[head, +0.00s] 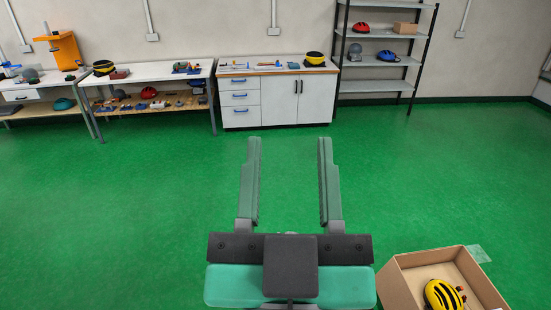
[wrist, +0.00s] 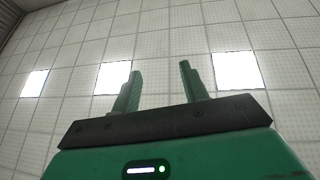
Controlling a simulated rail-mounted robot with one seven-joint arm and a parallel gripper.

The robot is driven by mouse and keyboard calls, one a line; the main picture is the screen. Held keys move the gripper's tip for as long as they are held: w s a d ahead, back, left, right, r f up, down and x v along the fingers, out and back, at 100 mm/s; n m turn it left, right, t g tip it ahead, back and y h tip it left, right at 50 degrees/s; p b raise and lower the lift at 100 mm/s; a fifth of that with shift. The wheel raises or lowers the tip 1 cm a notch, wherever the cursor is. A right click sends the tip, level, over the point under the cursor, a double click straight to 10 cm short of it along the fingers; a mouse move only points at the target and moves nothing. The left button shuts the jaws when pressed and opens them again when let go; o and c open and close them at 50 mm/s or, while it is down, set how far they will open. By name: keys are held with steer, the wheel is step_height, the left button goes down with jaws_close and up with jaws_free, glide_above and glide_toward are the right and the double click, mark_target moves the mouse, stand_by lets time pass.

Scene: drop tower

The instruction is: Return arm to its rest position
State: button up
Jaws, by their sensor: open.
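My gripper (head: 290,182) is in the lower middle of the head view, raised in front of the camera over the green floor. Its two long green fingers stand apart with nothing between them. In the wrist view my gripper (wrist: 160,88) also shows two separated fingers, with only the tiled ceiling and its bright light panels behind them. No held object shows in either view.
A cardboard box (head: 399,284) with a yellow helmet (head: 441,295) inside is at the lower right. A white cabinet (head: 240,115), workbenches (head: 150,72) and a metal shelf (head: 375,86) line the back wall. The green floor (head: 440,170) between is clear.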

steer(key=shift+t+y, duration=0.4)
steer(key=shift+t, duration=0.2)
steer(key=s+r, duration=0.1)
steer(key=s+a+r, duration=0.1)
steer(key=shift+s+a+r, duration=0.3)
steer(key=shift+r, duration=0.05)
steer(key=shift+r, duration=0.1)
